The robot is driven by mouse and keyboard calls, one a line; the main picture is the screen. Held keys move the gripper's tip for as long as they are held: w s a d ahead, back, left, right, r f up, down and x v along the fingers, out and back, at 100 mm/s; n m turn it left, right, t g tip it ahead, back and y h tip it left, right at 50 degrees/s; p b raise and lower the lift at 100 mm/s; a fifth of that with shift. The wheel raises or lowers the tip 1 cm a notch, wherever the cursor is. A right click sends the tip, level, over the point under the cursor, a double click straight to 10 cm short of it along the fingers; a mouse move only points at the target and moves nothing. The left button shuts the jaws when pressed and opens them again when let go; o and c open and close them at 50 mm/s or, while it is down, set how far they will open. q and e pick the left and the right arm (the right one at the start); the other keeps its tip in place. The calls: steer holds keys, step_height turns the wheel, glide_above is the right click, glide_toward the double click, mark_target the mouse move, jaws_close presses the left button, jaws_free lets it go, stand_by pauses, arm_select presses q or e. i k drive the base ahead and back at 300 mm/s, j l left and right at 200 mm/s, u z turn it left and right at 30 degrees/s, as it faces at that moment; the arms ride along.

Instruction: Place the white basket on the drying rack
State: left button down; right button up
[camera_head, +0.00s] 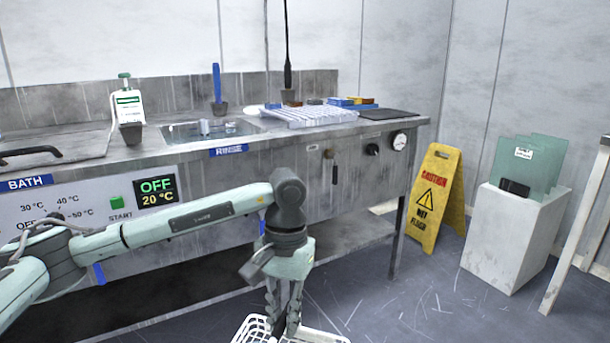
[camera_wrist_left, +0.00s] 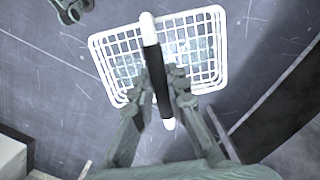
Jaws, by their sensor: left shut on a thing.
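The white basket (camera_wrist_left: 110,55) is a wire-grid basket with a handle bar across its top, dark in the middle and white at its ends. My left gripper (camera_wrist_left: 162,90) is shut on that handle. In the head view, the basket (camera_head: 252,331) hangs below my left gripper (camera_head: 282,318) in front of the bench, cut by the bottom edge. Pale bluish shapes show inside the basket, too unclear to name. A white ribbed rack (camera_head: 308,116), which looks like the drying rack, lies on the bench right of the sink. What seems my right gripper (camera_wrist_left: 70,10) shows partly in the wrist view.
The steel bench (camera_head: 360,150) has a rinse sink (camera_head: 205,131) and a bath panel at the left. A dark mat (camera_head: 389,114) and blue and yellow blocks (camera_head: 352,102) lie near the rack. A yellow caution sign (camera_head: 434,198) and a white pedestal (camera_head: 513,237) stand right.

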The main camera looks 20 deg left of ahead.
mark_target(315, 112)
steer(key=i+l+u, duration=0.15)
steer(key=i+l, duration=0.25)
steer(key=i+l+u, duration=0.1)
steer(key=i+l, duration=0.35)
steer(key=i+l+u, duration=0.15)
steer(key=i+l, duration=0.25)
steer(key=i+l+u, duration=0.1)
steer(key=i+l, duration=0.25)
steer(key=l, duration=0.3)
